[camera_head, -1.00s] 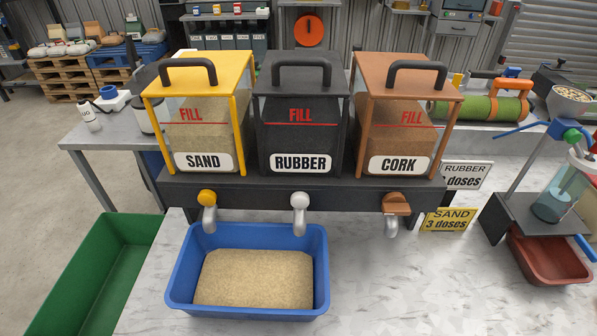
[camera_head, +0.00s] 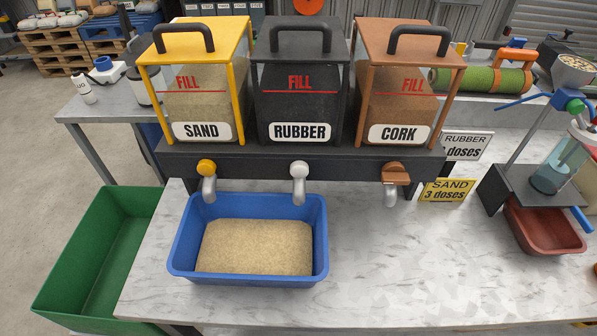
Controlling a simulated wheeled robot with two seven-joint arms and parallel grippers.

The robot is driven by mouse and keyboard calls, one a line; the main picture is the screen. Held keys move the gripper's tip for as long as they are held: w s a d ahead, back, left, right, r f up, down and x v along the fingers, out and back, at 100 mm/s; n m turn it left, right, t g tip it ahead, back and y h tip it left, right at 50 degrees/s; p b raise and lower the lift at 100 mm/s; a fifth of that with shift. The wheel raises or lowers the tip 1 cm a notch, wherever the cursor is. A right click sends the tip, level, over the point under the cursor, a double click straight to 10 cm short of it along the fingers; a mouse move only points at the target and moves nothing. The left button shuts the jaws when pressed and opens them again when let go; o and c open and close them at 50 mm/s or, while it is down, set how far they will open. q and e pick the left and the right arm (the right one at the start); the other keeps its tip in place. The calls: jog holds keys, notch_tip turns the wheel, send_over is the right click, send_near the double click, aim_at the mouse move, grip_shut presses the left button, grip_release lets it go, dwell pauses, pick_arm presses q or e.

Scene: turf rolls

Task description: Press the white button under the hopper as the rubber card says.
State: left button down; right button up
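The white button (camera_head: 298,168) sits on the dark rail under the black RUBBER hopper (camera_head: 299,100), with a grey spout below it. The white rubber card (camera_head: 466,146) stands right of the rail. Its left edge is hidden behind the rail; "RUBBER" and "doses" show, but the number is cut off. A blue tray (camera_head: 180,254) with a layer of tan grains stands under the sand and rubber spouts. Neither of my grippers is in view.
A yellow SAND hopper (camera_head: 199,95) with a yellow button and a CORK hopper (camera_head: 405,95) with a brown one flank the rubber hopper. A yellow card (camera_head: 446,190) reads "SAND 3 doses". A green bin (camera_head: 75,270) stands left. The tabletop right of the tray is clear.

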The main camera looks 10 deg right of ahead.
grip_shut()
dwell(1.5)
